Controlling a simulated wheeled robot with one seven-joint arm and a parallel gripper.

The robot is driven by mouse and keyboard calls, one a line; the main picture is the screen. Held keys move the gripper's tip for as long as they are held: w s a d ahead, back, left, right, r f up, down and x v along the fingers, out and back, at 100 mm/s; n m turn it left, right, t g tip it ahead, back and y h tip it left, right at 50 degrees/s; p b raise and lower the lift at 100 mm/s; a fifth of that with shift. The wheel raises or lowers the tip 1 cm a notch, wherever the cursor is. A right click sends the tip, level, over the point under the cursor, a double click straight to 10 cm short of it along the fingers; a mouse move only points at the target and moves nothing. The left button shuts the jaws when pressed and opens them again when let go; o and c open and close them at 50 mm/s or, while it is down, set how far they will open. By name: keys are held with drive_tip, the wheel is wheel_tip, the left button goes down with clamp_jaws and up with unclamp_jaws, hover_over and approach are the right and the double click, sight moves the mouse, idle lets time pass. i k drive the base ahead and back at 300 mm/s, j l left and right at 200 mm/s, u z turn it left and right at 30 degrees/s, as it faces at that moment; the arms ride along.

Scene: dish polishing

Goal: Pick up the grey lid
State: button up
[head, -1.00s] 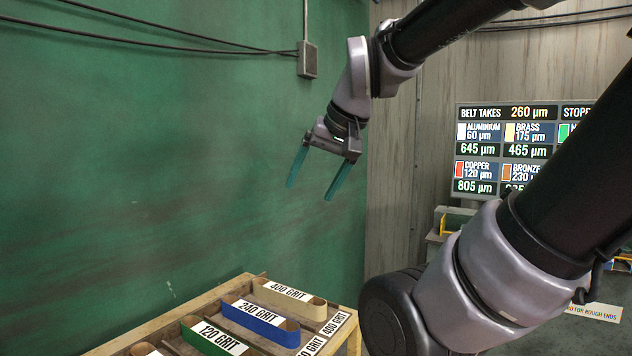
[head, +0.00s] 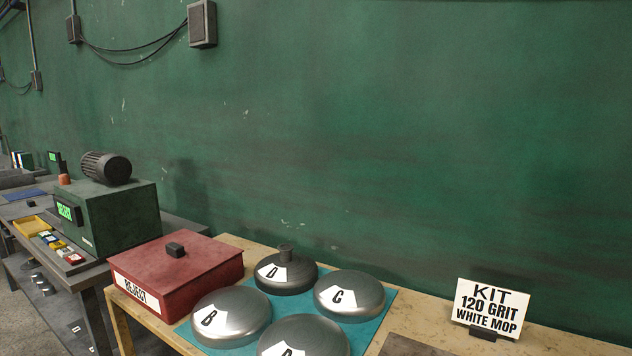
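Several round metal pieces lie dome-up on a teal mat (head: 377,322) at the bottom middle of the head view. The back left one is a dark grey lid (head: 285,280) with a short knob on top and a label D. Shiny silver domes stand close around it: dome C (head: 365,285) to its right, dome B (head: 250,303) to its front left, and a front dome (head: 303,330) cut off by the picture's lower edge. My gripper is not in the current view.
A red REJECT box (head: 205,258) with a black handle stands left of the mat. A KIT 120 GRIT WHITE MOP sign (head: 491,306) stands on the bench (head: 440,318) at right. A green machine (head: 125,215) is farther left. The green wall rises behind.

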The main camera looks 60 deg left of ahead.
sight(12, 211)
drive_tip(key=u, duration=3.75)
drive_tip(key=i+j+u, duration=0.25)
drive_tip(key=i, duration=0.45)
drive_tip(key=i+u, duration=0.3)
drive_tip(key=i, duration=2.55)
drive_tip(key=i+z, duration=0.25)
drive_tip(key=i, duration=0.25)
drive_tip(key=i+j+z, duration=0.3)
drive_tip(key=i, duration=0.15)
drive_tip(key=i+j+z, duration=0.25)
drive_tip(key=i, duration=0.25)
drive_tip(key=i+j+z, duration=0.25)
drive_tip(key=z, duration=0.15)
drive_tip(key=i+j+z, duration=0.75)
drive_tip(key=k+j, duration=0.05)
drive_tip(key=k, duration=0.05)
